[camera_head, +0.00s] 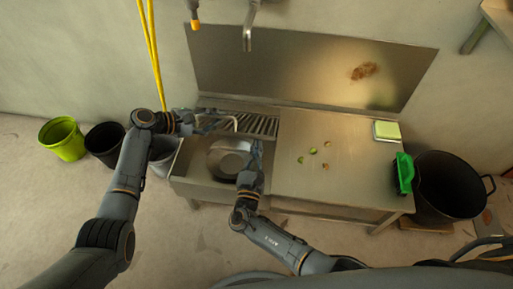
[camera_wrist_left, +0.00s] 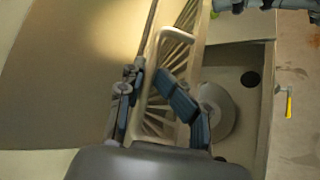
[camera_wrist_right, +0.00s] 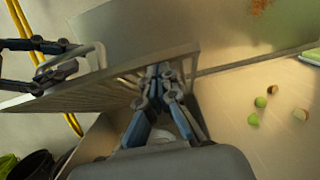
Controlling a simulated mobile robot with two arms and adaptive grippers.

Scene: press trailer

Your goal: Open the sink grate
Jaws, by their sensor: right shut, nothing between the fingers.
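The metal sink grate (camera_head: 258,124) is slatted and lies across the back of the sink (camera_head: 190,187), leaving the front basin open. It appears tilted up in the right wrist view (camera_wrist_right: 115,88). A pale loop handle (camera_wrist_left: 164,46) rises from its left end. My left gripper (camera_head: 213,121) is beside this handle, its fingers apart in the left wrist view (camera_wrist_left: 152,82); contact is unclear. My right gripper (camera_head: 255,150) is shut and empty. Its fingertips (camera_wrist_right: 160,72) are at the grate's right end, seeming to touch it. A round metal pan (camera_head: 228,160) sits in the basin.
A faucet (camera_head: 247,38) and yellow hose (camera_head: 152,50) hang above. Buckets (camera_head: 62,140) stand left; a black bin (camera_head: 440,195) stands right.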

